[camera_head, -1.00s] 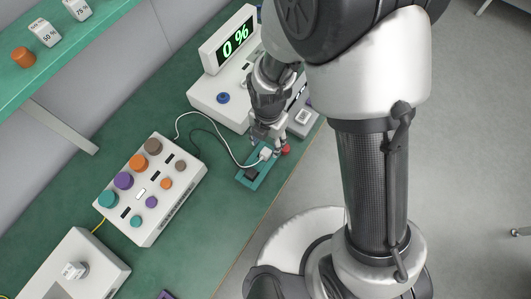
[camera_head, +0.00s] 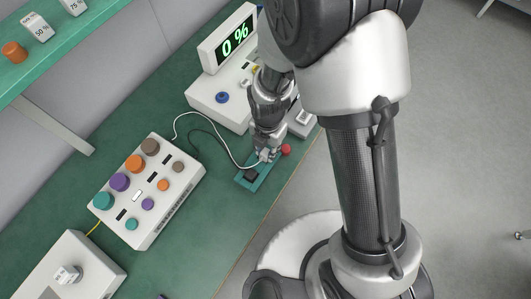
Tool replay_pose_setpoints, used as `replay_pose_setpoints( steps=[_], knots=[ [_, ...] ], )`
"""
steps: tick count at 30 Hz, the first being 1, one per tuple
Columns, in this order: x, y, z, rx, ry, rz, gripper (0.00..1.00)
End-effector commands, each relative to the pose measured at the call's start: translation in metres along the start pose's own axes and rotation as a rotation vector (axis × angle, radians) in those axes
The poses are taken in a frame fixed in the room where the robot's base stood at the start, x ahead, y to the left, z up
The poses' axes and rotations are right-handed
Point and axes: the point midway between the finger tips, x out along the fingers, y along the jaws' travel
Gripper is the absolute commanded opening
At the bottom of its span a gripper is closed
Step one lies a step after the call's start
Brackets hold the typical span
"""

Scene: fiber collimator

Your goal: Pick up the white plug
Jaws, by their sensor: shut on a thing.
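My gripper (camera_head: 267,153) points down over the teal holder (camera_head: 242,182) near the table's front edge and is shut on the white plug (camera_head: 263,157). The plug is mostly hidden by the fingers; only a small pale part shows. A white cable (camera_head: 233,158) runs from it to the left and loops back toward the control box. A black plug or block (camera_head: 251,174) sits in the holder beside it, with a dark cable (camera_head: 211,134). I cannot tell whether the white plug still touches the holder.
A box with coloured knobs (camera_head: 150,190) is at left. A red knob (camera_head: 286,149) is close on the right. A green shelf (camera_head: 50,55) is at upper left.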

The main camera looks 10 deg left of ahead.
Motion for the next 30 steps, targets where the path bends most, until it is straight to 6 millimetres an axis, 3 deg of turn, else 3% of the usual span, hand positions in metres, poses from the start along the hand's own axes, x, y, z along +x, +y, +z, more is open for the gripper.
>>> replay_pose_setpoints(
  steps=[8, 19, 23, 30],
  knots=[
    [0.0, 0.0, 0.0, 0.0, 0.0, 0.0, 0.0],
    [-0.011, 0.0, 0.0, 0.0, -0.001, 0.001, 0.0],
    [-0.031, 0.001, 0.0, 0.0, -0.002, 0.002, 0.0],
    [-0.096, 0.001, 0.001, 0.0, -0.003, 0.005, 0.0]
  ],
)
